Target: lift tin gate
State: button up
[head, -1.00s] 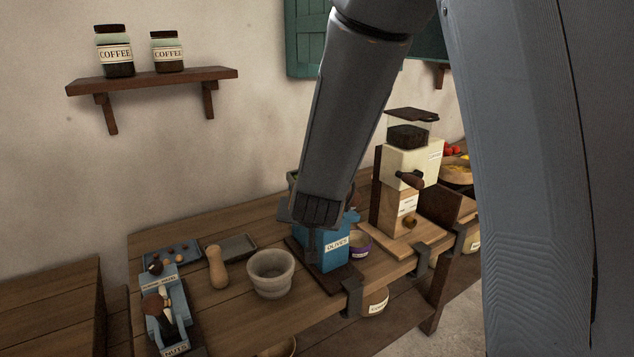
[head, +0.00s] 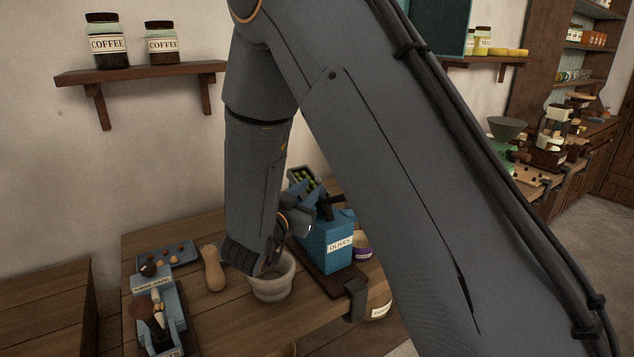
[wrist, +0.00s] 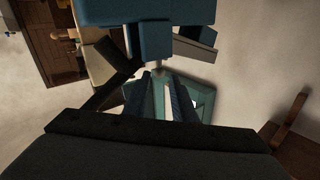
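The blue tin labelled OLIVES (head: 338,246) stands on a dark board on the counter, with green olives in a tray at its top. I cannot single out its gate with certainty. In the head view my wrist is left of the tin, over the mortar, and my gripper is largely hidden. In the wrist view my gripper (wrist: 164,98) shows two fingers with a gap between them, nothing visibly held. Blue parts (wrist: 150,12) and a grey plate (wrist: 195,51) are just beyond the fingertips; I cannot tell whether they touch.
A stone mortar (head: 272,286) stands directly below my wrist. A wooden pestle-like piece (head: 213,268), a blue tray (head: 167,259) and a blue nut device (head: 158,310) are to the left. A clamp (head: 355,299) grips the counter edge. Coffee jars stand on the wall shelf (head: 140,73).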

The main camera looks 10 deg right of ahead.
aim_at(317, 182)
jog(key=p+x, duration=0.1)
jog(key=x, duration=0.5)
jog(key=shift+s, duration=0.1)
jog(key=shift+c, duration=0.2)
grip_shut()
